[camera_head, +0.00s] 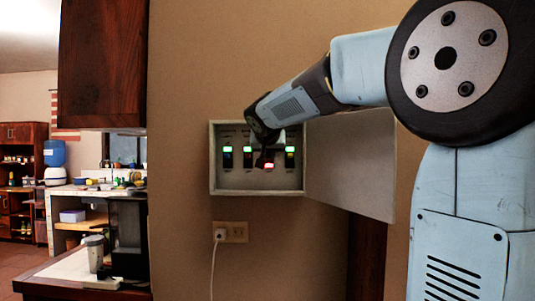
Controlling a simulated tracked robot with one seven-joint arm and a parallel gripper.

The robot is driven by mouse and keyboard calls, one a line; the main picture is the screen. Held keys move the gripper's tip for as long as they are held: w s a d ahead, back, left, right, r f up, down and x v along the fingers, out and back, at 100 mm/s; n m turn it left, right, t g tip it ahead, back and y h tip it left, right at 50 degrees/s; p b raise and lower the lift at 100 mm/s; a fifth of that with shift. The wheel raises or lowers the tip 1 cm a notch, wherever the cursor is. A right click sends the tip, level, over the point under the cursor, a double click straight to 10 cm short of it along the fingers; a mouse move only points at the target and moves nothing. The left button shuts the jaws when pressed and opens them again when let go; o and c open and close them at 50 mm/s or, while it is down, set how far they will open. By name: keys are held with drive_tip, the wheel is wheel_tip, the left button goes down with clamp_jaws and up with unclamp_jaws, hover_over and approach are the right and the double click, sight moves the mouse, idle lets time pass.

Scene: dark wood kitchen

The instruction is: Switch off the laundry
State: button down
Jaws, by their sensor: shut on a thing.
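A grey breaker box (214,160) is set in the tan wall with its door (350,160) swung open to the right. Inside is a row of several switches with small labels too tiny to read. The two left switches (227,157) (248,157) and the rightmost switch (290,157) show green lights at the top. The third switch from the left (268,166) shows a red light low down. My gripper (265,158) reaches in from the upper right and is shut on this third switch, hiding much of it.
A wall outlet (232,232) with a white plug and cord is below the box. A dark wood cabinet (102,65) hangs at the left. A counter with a dark appliance (128,238) stands at the lower left.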

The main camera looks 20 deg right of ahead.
drive_tip(key=shift+s+a+f+t+h, duration=0.1)
drive_tip(key=shift+f+t+h, duration=0.3)
drive_tip(key=shift+t, duration=0.5)
drive_tip(key=shift+a+f+t+h, duration=0.1)
drive_tip(key=shift+f+t+h, duration=0.1)
drive_tip(key=shift+f+t, duration=0.55)
drive_tip(key=shift+t, duration=0.65)
drive_tip(key=c, duration=1.1)
unclamp_jaws()
drive_tip(key=shift+d, duration=0.1)
drive_tip(key=shift+r, duration=0.1)
drive_tip(key=v, duration=1.3)
drive_tip(key=shift+s, duration=0.35)
